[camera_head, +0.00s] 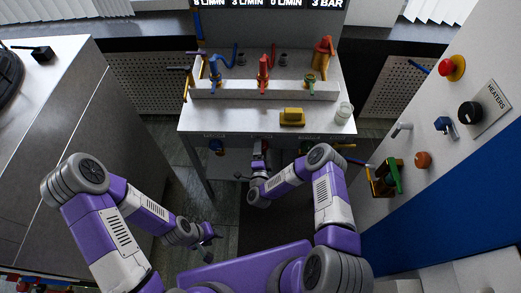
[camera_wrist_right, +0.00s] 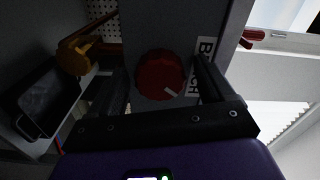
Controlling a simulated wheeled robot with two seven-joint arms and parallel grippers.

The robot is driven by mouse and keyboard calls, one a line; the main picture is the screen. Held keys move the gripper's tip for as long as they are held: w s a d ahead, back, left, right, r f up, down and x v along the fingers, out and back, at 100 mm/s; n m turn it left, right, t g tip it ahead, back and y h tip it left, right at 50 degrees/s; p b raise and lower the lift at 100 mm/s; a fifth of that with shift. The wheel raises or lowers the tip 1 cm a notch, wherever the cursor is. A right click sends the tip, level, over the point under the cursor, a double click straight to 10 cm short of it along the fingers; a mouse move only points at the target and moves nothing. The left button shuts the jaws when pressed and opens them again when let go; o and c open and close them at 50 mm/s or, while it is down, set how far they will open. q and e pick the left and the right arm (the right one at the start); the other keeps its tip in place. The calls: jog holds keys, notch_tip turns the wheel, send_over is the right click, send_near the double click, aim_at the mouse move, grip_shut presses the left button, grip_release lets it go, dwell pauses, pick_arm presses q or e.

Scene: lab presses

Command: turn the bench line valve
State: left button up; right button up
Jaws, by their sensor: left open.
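A round red valve knob (camera_wrist_right: 160,75) shows in the right wrist view on a grey panel. A partly covered white label (camera_wrist_right: 203,58), seemingly reading BENCH, is beside it. My right gripper (camera_wrist_right: 162,88) is open, one finger on each side of the knob in the picture, with gaps on both sides. I cannot tell whether the fingertips reach past it. In the head view my right gripper (camera_head: 259,160) is at the bench's front edge, low down, and hides most of what is there. My left gripper (camera_head: 208,245) is open and empty above the floor.
The white bench (camera_head: 240,120) carries blue (camera_head: 215,70), red (camera_head: 264,70) and green-handled (camera_head: 310,80) fittings and a yellow block (camera_head: 292,117). A right-hand panel (camera_head: 440,90) has knobs and a HEATERS label. A grey cabinet (camera_head: 60,110) stands left.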

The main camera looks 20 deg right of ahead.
jog(key=p+v, duration=0.1)
jog(key=v, duration=0.6)
jog(key=shift+s+p, duration=0.3)
jog(key=shift+p, duration=0.1)
jog(key=shift+a, duration=0.1)
jog(key=s+a+f+n+g+y, duration=0.3)
jog(key=a+n+g+y, duration=0.2)
jog(key=n+g+y, duration=0.4)
jog(key=s+d+r+n+g, duration=0.1)
jog(key=s+n+g, duration=0.6)
jog(key=s, duration=1.1)
jog(key=shift+s+d+r+g, duration=0.2)
jog(key=shift+s+r+g, duration=0.2)
jog(key=shift+r+g, duration=0.15)
dwell(3.5)
